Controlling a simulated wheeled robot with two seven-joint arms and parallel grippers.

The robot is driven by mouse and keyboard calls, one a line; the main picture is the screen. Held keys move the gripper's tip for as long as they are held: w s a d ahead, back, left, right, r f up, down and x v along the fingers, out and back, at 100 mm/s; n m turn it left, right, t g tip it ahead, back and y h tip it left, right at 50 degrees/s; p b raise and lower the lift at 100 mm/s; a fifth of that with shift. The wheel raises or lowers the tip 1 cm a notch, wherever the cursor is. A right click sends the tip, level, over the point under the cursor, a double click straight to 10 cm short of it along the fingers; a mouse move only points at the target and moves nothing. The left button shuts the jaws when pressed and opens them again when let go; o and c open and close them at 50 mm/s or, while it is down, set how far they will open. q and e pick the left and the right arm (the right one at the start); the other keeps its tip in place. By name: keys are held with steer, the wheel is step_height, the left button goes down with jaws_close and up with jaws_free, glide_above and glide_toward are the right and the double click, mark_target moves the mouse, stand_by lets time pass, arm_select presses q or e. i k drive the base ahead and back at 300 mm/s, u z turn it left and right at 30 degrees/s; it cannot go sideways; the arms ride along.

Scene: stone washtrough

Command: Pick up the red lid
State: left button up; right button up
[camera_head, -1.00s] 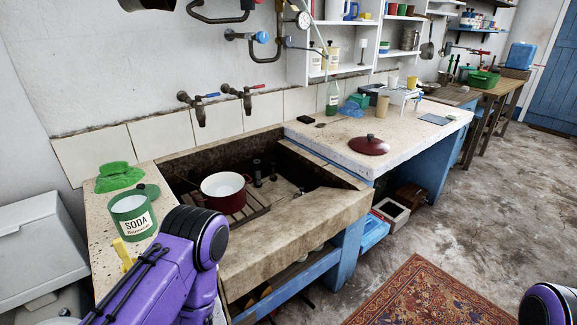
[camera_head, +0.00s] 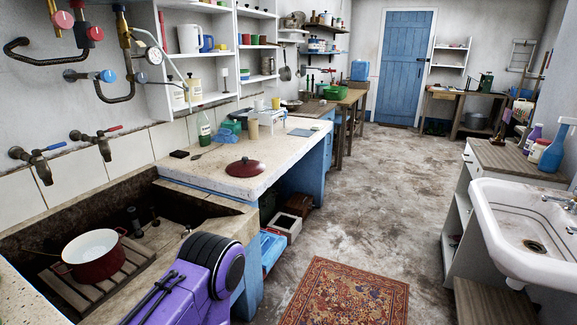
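The red lid (camera_head: 245,167) is dark red, round and domed, with a small knob on top. It lies on the pale stone counter (camera_head: 215,178) to the right of the trough, close to the counter's front edge. A purple arm link of mine comes in at the bottom, in front of the trough. It is well short of the lid. Neither of my grippers shows in the view, so their fingers cannot be seen. A red pot (camera_head: 92,255) with a white inside stands without a lid on a wooden rack in the stone trough (camera_head: 175,203).
A green bottle (camera_head: 204,130), a blue cloth (camera_head: 227,131) and small items stand behind the lid. Shelves (camera_head: 197,45) hang above the counter. A patterned rug (camera_head: 345,293) lies on open floor. A white sink (camera_head: 525,225) and cabinet stand at right.

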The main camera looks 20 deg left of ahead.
mark_target(244, 167)
steer(key=i, duration=3.05)
steer(key=u, duration=2)
